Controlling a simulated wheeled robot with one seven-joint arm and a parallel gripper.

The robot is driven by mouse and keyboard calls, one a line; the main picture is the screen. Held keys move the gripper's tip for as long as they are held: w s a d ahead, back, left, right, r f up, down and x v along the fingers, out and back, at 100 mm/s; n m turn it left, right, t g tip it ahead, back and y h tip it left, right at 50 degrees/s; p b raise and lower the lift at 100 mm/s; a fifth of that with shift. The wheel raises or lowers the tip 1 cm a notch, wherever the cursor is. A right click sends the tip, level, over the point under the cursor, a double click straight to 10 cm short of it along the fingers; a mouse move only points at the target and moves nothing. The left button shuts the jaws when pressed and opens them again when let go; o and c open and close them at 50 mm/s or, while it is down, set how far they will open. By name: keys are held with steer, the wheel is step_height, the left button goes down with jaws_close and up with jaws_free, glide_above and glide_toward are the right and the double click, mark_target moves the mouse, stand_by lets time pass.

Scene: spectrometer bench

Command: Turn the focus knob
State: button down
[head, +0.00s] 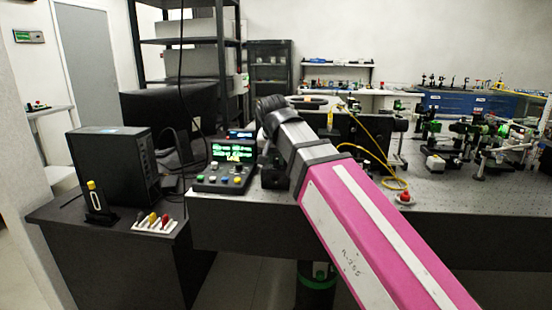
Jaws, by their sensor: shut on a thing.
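I cannot make out the focus knob. A black boxy instrument (374,132) stands on the optical bench (450,211), behind my arm, with a yellow cable (384,162) looping in front of it. My arm, pink then grey with black bands, reaches in from the lower right and crosses in front of the bench's left part. Its black far joint covers part of the view there. My gripper does not show; the arm appears to hide it, along with whatever it touches.
A control box (224,167) with a green-lit display and coloured buttons sits at the bench's left end. A red button (405,197) is near the front edge. Optical mounts (478,133) crowd the right. A black computer case (113,166) stands on the lower left table.

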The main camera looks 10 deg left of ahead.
steer(key=n+y, duration=0.1)
steer(key=n, duration=0.3)
steer(key=shift+d+n+g+y, duration=0.1)
steer(key=shift+n+g+y, duration=0.2)
steer(key=shift+y, duration=0.1)
steer(key=n+y, duration=0.1)
steer(key=n, duration=0.3)
steer(key=shift+g, duration=0.4)
steer(key=c, duration=1)
jaws_free()
steer(key=v, duration=1)
steer(key=shift+d+r, duration=0.25)
steer(key=shift+r, duration=0.1)
